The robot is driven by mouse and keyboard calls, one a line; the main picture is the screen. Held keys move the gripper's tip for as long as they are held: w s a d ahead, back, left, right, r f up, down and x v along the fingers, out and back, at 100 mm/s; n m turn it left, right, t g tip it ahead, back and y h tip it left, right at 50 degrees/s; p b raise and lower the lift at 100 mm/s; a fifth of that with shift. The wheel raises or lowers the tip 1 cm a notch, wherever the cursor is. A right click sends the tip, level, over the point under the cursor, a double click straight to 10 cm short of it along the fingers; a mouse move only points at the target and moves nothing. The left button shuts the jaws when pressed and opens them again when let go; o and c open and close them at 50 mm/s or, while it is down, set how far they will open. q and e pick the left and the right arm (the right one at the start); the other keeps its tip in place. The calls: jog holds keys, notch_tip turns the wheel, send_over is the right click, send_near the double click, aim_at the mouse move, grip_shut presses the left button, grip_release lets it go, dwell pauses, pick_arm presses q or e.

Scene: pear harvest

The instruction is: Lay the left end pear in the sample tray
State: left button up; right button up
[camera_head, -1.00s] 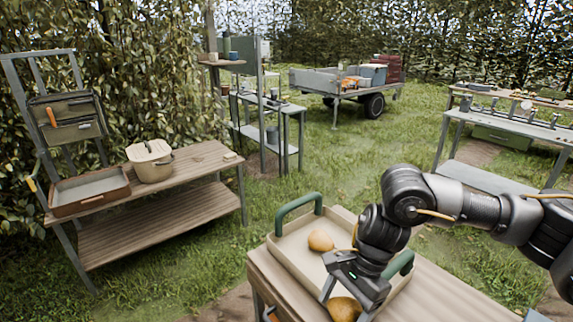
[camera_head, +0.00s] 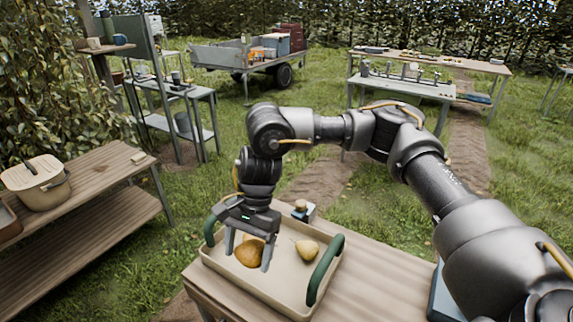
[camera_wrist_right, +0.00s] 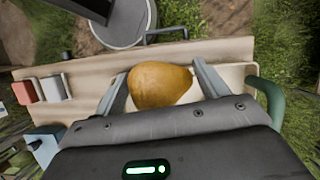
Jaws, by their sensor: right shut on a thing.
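My right gripper (camera_head: 248,256) points down over a cream tray (camera_head: 283,306) with green handles, nearer its left handle. It is shut on a brownish-yellow pear (camera_head: 250,252), which also shows between the fingers in the right wrist view (camera_wrist_right: 160,84). Whether this pear touches the tray floor I cannot tell. A second, yellower pear (camera_head: 307,250) lies in the tray to the right, near the right handle, apart from the gripper. My left gripper is not in view.
The tray stands on a wooden bench (camera_head: 375,280). A small blue-grey box (camera_head: 310,214) is behind it. A bench at left (camera_head: 95,185) bears a lidded pale basket (camera_head: 38,185) and the edge of a brown tray (camera_head: 6,222). The cart (camera_head: 225,58) is far back.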

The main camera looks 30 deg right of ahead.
pick_arm(q)
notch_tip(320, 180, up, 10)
jog(key=p, duration=0.8)
pick_arm(e)
jog(key=d+r+m, duration=0.1)
jog(key=d+r, duration=0.9)
jog(key=r, duration=0.4)
pick_arm(q)
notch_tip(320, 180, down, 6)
jog(key=b, duration=0.5)
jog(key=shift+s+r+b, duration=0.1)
jog(key=shift+b, duration=0.3)
pick_arm(e)
notch_tip(320, 180, down, 10)
jog(key=shift+a, duration=0.15)
jog(key=shift+a, duration=0.15)
jog(key=shift+s+a, duration=0.2)
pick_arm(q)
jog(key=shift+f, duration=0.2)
pick_arm(e)
jog(key=shift+f, duration=0.1)
pick_arm(q)
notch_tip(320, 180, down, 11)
jog(key=b, duration=1.1)
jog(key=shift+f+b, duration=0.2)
jog(key=shift+b, duration=0.2)
pick_arm(e)
notch_tip(320, 180, down, 14)
jog(key=shift+r, duration=0.25)
